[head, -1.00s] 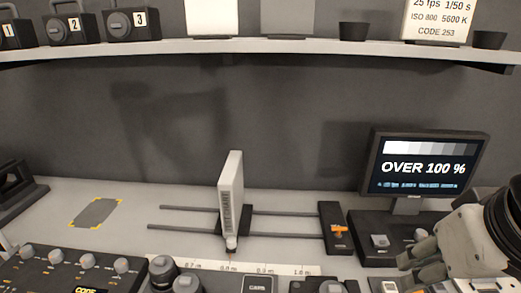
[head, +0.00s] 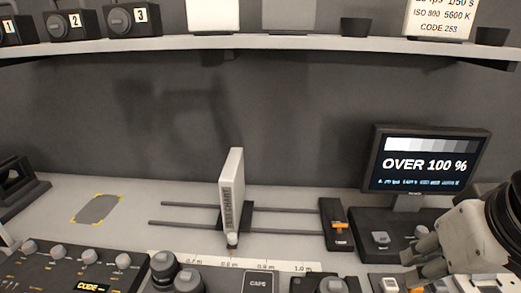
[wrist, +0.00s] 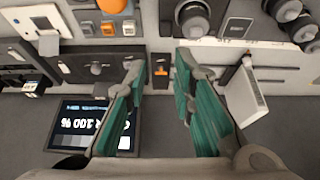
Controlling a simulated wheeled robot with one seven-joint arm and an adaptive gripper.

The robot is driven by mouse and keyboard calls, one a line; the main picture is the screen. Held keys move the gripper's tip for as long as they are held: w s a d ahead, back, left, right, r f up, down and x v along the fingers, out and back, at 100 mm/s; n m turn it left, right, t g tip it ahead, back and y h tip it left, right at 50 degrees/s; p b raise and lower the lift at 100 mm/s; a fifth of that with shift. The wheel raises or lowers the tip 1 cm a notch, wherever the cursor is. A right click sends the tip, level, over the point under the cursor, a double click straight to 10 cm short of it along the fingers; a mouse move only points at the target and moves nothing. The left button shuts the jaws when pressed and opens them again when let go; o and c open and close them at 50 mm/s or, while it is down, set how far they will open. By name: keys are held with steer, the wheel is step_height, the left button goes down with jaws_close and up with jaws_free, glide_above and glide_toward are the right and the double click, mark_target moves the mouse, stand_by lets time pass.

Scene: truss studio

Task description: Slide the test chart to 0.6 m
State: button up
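The test chart (head: 231,192) is a thin white upright panel, with "TEST CHART" on its dark edge. In the wrist view the chart (wrist: 246,95) is right of my fingers. My gripper (head: 412,256) is far to the right of the chart in the head view, in front of the monitor. In the wrist view my gripper (wrist: 156,78) has its green-padded fingers apart, with nothing between them. The 0.6 m mark is not visible.
A dark end block (head: 336,224) with an orange lever closes the rails at the right. The monitor (head: 426,160) reads "OVER 100 %". Knobbed panels (head: 75,268) and dark cylinders (head: 163,270) line the front edge. A grey patch with yellow corners (head: 97,209) lies at the left.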

steer(key=shift+w+a, duration=0.1)
steer(key=shift+w, duration=0.15)
jaws_close()
steer(key=w+a+m+g+y, duration=0.25)
steer(key=w+a+m, duration=0.25)
steer(key=w, duration=0.5)
steer(key=w+a+f+m+g+y, duration=0.1)
steer(key=w+a+f+m+y, duration=0.2)
steer(key=w, duration=0.5)
steer(key=w+a+f+m+g+y, duration=0.1)
steer(key=w+a+f+m, duration=0.1)
steer(key=w+a+m, duration=0.45)
steer(key=m+y+p, duration=0.1)
steer(key=m+y, duration=0.2)
steer(key=m, duration=0.1)
glide_toward(239, 209)
steer(key=x, duration=0.3)
steer(key=shift+s+a+f+n+g+h+p, duration=0.1)
steer(key=shift+a+f+n+g+h+p, duration=0.2)
steer(key=shift+a, duration=0.4)
